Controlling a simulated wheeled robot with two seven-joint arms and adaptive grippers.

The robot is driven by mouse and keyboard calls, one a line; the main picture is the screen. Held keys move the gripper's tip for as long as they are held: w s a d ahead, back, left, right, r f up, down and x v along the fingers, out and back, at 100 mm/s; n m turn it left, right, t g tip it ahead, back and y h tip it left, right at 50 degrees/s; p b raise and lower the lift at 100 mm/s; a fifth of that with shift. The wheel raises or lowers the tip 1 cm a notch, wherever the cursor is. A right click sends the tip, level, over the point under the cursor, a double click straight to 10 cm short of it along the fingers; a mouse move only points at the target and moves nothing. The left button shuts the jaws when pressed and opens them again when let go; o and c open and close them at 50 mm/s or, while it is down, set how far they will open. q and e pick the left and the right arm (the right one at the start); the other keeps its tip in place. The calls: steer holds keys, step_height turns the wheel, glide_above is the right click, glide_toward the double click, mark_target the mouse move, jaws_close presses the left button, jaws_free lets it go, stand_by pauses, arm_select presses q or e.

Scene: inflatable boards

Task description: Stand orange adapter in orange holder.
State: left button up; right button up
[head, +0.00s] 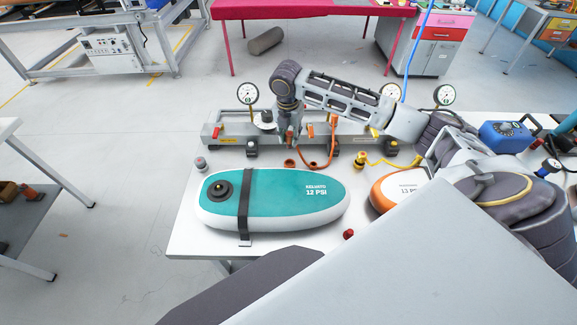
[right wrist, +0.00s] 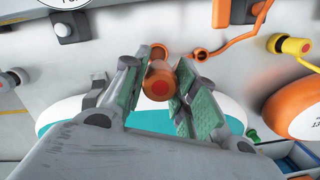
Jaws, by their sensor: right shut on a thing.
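My right gripper (head: 291,142) reaches in over the table in the head view. In the right wrist view its pads (right wrist: 164,90) are shut on the orange adapter (right wrist: 160,82), a short cylinder whose round end faces the camera. An orange cup, which looks like the orange holder (head: 290,163), stands on the table below the gripper. In the right wrist view, the holder (right wrist: 158,52) shows only partly behind the adapter, so I cannot tell whether they touch. My left gripper is not in view.
A teal board (head: 290,195) with a black strap lies in front. An orange hose (head: 331,150) ends in a ring (right wrist: 200,54) just right of the holder. Behind stands a grey gauge bench (head: 225,128). A yellow fitting (head: 361,158) and orange-white board (head: 388,192) are to the right.

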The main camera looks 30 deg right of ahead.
steer(key=shift+f, duration=2.5)
steer(key=shift+f, duration=2.5)
steer(key=o, duration=1)
steer(key=shift+f, duration=0.1)
steer(key=shift+c, duration=0.2)
steer(key=r, duration=0.8)
steer(key=s+a+r, duration=0.1)
steer(key=r, duration=0.3)
steer(key=shift+a+r, duration=0.1)
